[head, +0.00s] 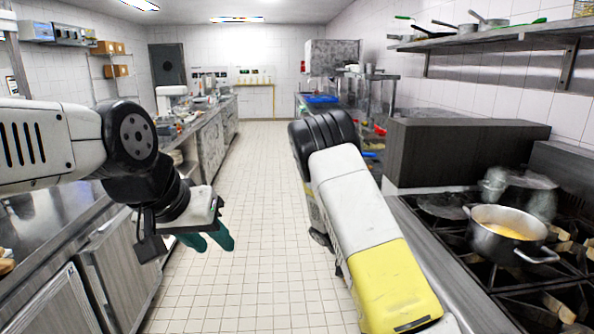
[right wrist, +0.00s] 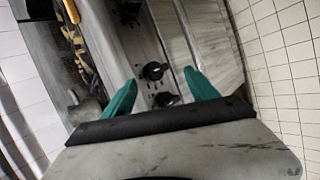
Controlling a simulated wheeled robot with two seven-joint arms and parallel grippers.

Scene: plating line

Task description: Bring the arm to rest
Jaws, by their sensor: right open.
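My left arm comes in from the left in the head view. Its gripper (head: 211,241) hangs over the floor beside the left counter, with two teal fingers apart and nothing seen between them. My right arm (head: 362,205) reaches forward over the aisle beside the stove; its gripper is hidden in the head view. In the right wrist view my right gripper (right wrist: 161,88) is open, its teal fingers wide apart with nothing held. Dark stove knobs (right wrist: 154,71) show beyond the fingers.
A pot of yellow-orange food (head: 508,234) stands on the stove (head: 455,262) at right. A steel counter (head: 62,235) runs along the left. A shelf with pans (head: 480,37) hangs at upper right. The tiled aisle (head: 255,200) between is clear.

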